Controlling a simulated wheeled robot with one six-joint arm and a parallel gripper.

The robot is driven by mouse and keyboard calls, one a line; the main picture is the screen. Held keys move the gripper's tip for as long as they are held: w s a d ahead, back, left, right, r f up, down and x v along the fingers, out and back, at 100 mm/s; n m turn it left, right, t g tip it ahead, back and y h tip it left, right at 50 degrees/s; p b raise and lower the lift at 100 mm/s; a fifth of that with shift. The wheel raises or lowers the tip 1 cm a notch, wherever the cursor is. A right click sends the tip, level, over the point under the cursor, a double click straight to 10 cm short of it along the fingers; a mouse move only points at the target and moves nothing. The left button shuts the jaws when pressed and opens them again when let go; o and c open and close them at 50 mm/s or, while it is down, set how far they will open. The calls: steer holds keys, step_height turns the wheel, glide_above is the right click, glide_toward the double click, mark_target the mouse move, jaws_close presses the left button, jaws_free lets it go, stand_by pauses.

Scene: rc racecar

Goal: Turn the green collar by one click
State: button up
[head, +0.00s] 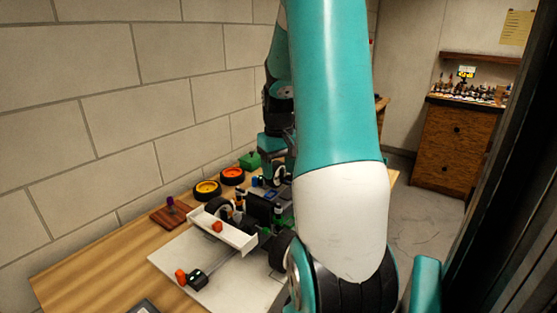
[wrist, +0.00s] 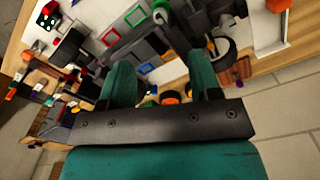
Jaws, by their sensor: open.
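The racecar (head: 262,212) stands on a white board (head: 225,270) on the wooden table, partly hidden behind my arm in the head view. In the wrist view, a green ring-shaped part (wrist: 135,17) sits on the car's chassis, near a red ring (wrist: 111,37). It looks like the green collar, but its detail is too small to be sure. My gripper (wrist: 160,66) is open and empty above the car, with its two teal fingers apart. The ring lies beyond the fingertips in the picture and appears apart from them.
Two wheels, one with a yellow rim (head: 207,190) and one with an orange rim (head: 232,176), lie behind the car by the brick wall. A wooden block (head: 171,214) is at the left. The table's front left is mostly clear.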

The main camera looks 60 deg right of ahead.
steer(key=shift+r, duration=1.2)
